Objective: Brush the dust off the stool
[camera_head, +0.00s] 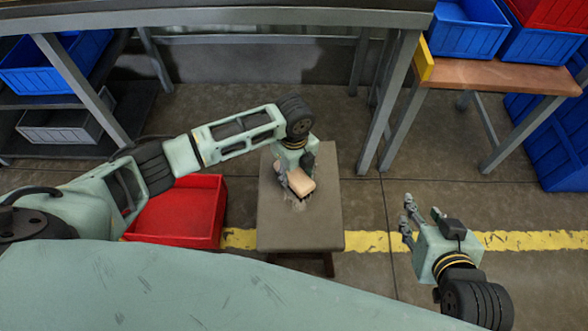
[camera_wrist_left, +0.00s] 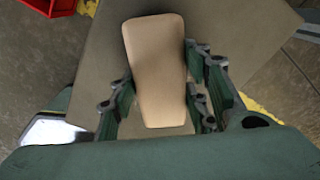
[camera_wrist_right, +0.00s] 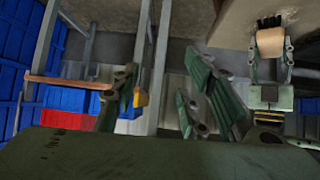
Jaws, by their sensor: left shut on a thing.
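The stool (camera_head: 275,228) has a square brown-grey top and stands on the floor in the middle of the head view. A pale dusty patch shows on its top below the brush. My left gripper (camera_head: 296,182) is over the stool top and is shut on a brush (camera_head: 301,182) with a tan block. In the left wrist view the brush block (camera_wrist_left: 156,65) lies between the fingers above the stool top (camera_wrist_left: 225,40). The right wrist view shows dark bristles on the brush (camera_wrist_right: 270,41). Whether they touch the top is unclear. My right gripper (camera_head: 422,216) is open and empty, right of the stool.
A red bin (camera_head: 180,212) stands on the floor left of the stool, under my left arm. A grey table frame (camera_head: 385,110) rises behind it. A wooden-topped bench (camera_head: 505,78) with blue bins (camera_head: 467,28) is at the back right. Floor between stool and right gripper is clear.

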